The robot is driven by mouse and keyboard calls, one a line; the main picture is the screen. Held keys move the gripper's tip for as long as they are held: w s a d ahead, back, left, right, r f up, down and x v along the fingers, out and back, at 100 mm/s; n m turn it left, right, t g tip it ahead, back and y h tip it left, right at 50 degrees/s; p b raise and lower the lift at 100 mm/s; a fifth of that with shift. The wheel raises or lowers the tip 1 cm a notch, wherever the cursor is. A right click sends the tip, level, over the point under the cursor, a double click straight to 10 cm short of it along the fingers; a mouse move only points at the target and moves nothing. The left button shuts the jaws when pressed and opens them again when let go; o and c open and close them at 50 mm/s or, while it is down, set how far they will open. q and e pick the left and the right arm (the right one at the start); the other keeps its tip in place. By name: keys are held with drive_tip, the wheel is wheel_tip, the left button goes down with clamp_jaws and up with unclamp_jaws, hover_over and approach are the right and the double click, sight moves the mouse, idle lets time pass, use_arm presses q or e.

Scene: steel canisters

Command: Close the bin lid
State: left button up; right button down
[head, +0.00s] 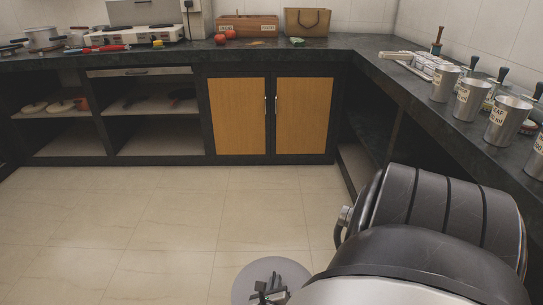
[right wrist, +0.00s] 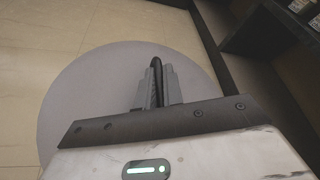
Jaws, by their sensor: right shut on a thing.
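A flat round grey lid (head: 247,277) shows at the bottom middle of the head view. It fills much of the right wrist view (right wrist: 85,95). My right gripper (head: 269,287) is over the lid, near its middle. In the right wrist view the gripper (right wrist: 157,85) has its fingers close together on a thin dark handle (right wrist: 157,63) that stands up between them. The bin under the lid is hidden, so I cannot tell how the lid sits on it. My left gripper is not in view.
A dark counter (head: 400,105) runs along the right, with several steel canisters (head: 468,101) on it. Cabinets with two wooden doors (head: 303,115) and open shelves stand at the back. The tiled floor (head: 150,220) is clear on the left and middle.

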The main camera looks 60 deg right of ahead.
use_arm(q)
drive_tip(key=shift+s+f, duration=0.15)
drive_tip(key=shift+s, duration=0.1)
use_arm(e)
drive_tip(key=shift+f, duration=0.1)
drive_tip(key=c, duration=1.5)
unclamp_jaws()
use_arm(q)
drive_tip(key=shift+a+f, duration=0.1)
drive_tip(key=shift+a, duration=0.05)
